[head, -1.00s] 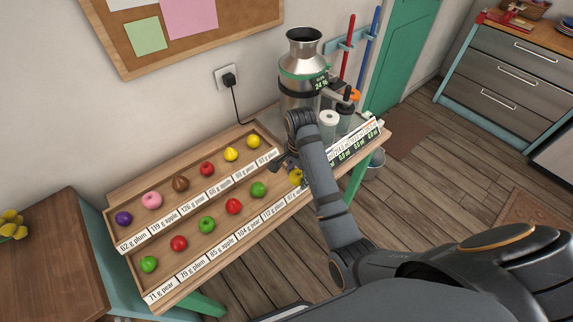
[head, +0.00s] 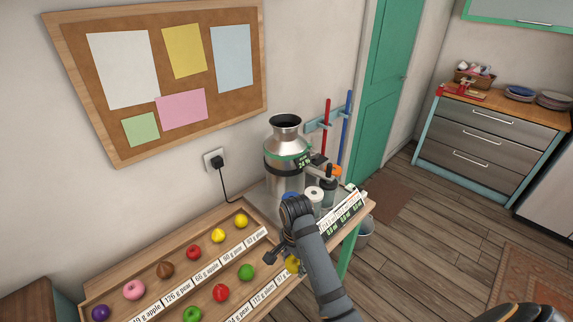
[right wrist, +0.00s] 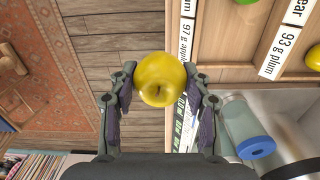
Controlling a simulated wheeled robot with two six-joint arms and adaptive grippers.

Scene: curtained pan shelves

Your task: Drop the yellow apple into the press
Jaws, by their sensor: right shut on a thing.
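The yellow apple (right wrist: 160,78) is held between the two fingers of my right gripper (right wrist: 162,95) in the right wrist view. In the head view the apple (head: 292,264) shows partly, with my right gripper (head: 280,252) and arm covering much of it, near the right end of the fruit trays. The press (head: 286,160) is a tall silver steel vessel with an open round mouth at the top, a green band and a small display. It stands at the back right of the table, beyond my gripper. My left gripper is not in view.
Two wooden trays (head: 170,251) hold several fruits above weight labels. Jars (head: 314,200) and a row of price-like cards (head: 342,213) stand beside the press. A black cable runs to the wall socket (head: 214,159).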

